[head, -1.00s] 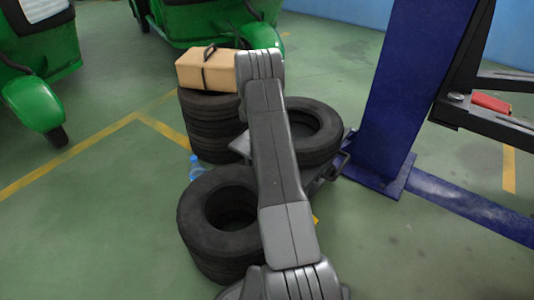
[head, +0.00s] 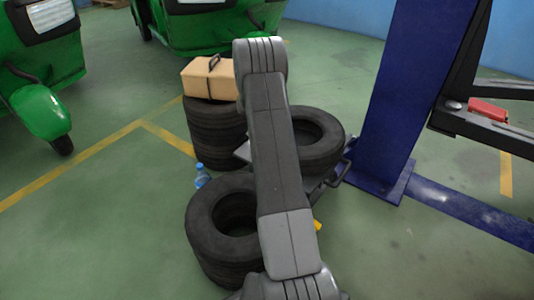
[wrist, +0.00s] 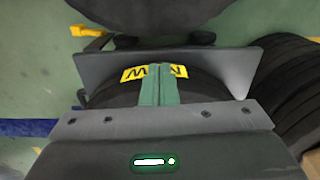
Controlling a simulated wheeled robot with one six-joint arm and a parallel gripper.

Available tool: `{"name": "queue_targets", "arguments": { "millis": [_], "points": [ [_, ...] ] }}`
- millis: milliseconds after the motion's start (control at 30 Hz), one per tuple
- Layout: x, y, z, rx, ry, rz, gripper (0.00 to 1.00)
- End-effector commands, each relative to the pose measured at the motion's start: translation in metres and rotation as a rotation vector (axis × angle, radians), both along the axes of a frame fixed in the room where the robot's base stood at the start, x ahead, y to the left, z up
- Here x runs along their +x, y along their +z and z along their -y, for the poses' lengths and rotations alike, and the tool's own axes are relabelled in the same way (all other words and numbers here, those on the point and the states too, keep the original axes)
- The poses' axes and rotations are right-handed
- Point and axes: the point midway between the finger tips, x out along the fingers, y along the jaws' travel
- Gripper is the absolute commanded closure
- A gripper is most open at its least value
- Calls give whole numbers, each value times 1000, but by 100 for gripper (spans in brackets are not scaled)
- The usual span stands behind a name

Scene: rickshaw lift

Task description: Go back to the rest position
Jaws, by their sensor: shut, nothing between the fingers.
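My gripper (wrist: 159,86) shows in the wrist view as two green fingers pressed together, with nothing between them. A yellow label with black letters (wrist: 140,73) lies behind the fingers, partly covered by them. In the head view my grey arm rises through the middle of the picture, and the gripper itself is hidden there.
A tyre stack (head: 208,225) stands left of my arm, with a second stack (head: 217,135) behind it bearing a tan box (head: 208,80). Another tyre (head: 325,145) is to the right. A blue post (head: 400,110) and a bottle (head: 202,176) stand nearby.

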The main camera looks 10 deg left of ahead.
Motion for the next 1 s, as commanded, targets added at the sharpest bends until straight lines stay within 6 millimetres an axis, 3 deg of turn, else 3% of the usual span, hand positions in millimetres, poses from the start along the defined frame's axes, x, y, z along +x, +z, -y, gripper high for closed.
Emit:
{"name": "queue_targets", "arguments": {
  "millis": [367,533,1000],
  "points": [
    [0,5,0,0,0,-1,100],
    [0,-2,0,-1,0,-1,100],
    [-1,-84,0,-1,0,-4,100]
  ]
}}
